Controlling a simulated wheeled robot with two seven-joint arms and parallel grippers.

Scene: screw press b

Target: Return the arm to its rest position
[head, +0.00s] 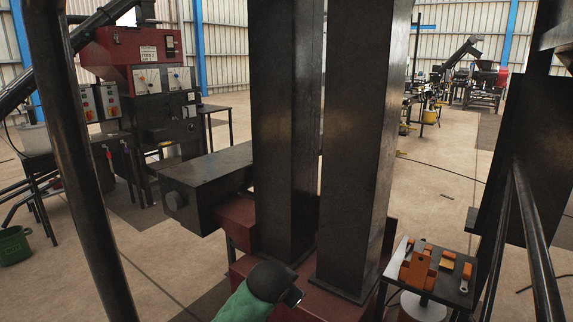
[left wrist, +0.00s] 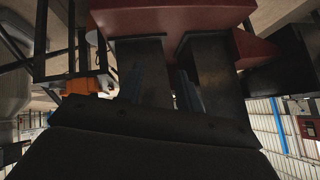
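In the left wrist view the scene appears upside down, and a large dark shape fills the bottom. My right gripper is in neither view. The screw press has two tall dark columns (head: 355,140) on a red base (head: 235,220) in the head view. In the left wrist view the columns (left wrist: 215,75) hang below the red base (left wrist: 170,18).
A small side table (head: 455,285) with an orange tool holder (head: 417,270) stands right of the columns. A dark post (head: 75,150) rises at the left. A red-and-black machine (head: 135,65) and a green bucket (head: 14,245) stand behind it. Open floor lies between the machines.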

